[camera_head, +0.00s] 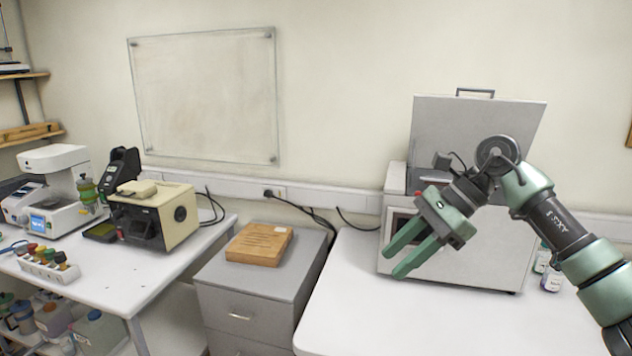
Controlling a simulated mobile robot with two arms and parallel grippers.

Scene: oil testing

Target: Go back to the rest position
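My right gripper (398,262) is raised above the white table on the right, in front of a grey box-shaped machine (470,252). Its two green fingers are apart with a gap between them, and nothing is held there. The fingers point down to the left. My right arm comes in from the lower right edge. My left gripper is not in the view. The arm hides part of the machine's front and its right side.
The white right table (345,300) is clear at its front left. Small bottles (551,277) stand beside the machine. A wooden block (259,244) lies on a grey drawer cabinet (240,310). The left bench holds a beige device (155,215) and a bottle rack (48,264).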

